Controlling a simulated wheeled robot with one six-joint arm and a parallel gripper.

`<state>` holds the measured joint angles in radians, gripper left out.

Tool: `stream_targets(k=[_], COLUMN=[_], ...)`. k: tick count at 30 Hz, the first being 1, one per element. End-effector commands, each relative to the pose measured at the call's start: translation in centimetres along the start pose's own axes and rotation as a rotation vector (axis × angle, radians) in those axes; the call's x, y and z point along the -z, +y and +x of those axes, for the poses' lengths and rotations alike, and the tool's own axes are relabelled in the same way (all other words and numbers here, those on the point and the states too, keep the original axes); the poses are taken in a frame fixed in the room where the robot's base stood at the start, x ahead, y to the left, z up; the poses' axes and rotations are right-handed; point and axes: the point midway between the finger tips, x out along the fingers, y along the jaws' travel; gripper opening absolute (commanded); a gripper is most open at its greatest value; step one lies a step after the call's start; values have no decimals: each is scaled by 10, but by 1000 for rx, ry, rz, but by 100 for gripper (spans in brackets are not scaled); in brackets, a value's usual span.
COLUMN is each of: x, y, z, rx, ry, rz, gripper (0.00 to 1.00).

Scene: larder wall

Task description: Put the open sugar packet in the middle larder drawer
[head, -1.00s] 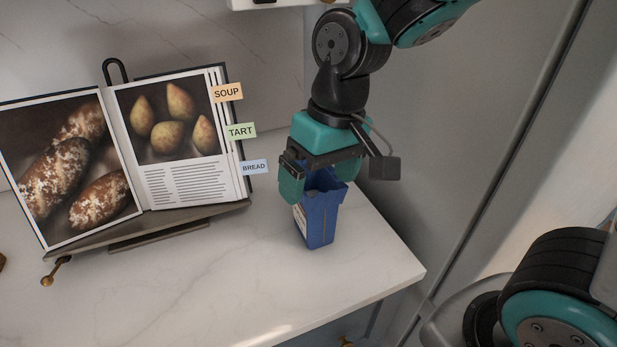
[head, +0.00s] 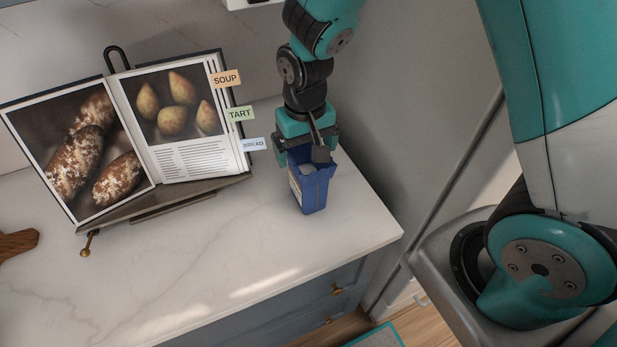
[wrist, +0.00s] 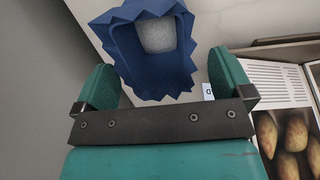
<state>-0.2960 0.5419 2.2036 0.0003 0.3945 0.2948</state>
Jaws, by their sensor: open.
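The open sugar packet (head: 313,190) is blue with a jagged torn top and a pale label on its side. It stands upright on the worktop near its right end. Pale sugar shows inside it in the wrist view, where the packet (wrist: 122,62) lies between and a little beyond the fingertips. My gripper (head: 306,148) is open at the packet's top, a finger to either side; it also shows in the wrist view (wrist: 165,80). I cannot tell whether a finger touches. Blue-grey drawer fronts (head: 300,304) with brass knobs show below the worktop; which is the middle one is unclear.
A cookbook (head: 180,120) stands open on a stand (head: 160,205) left of the packet, its tabs close to my gripper. A wooden board (head: 18,243) lies at far left. A grey tall panel (head: 420,130) rises on the right. The front worktop is clear.

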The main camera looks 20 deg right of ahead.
Motion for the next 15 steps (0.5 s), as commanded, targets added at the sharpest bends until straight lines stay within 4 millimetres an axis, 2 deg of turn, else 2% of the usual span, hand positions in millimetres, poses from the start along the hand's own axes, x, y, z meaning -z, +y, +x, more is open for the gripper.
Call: stream_targets(k=[9, 15], x=[0, 1], y=[6, 6], z=[39, 44], rx=[-1, 0], ry=[-5, -2], rz=[0, 0], gripper=[98, 98])
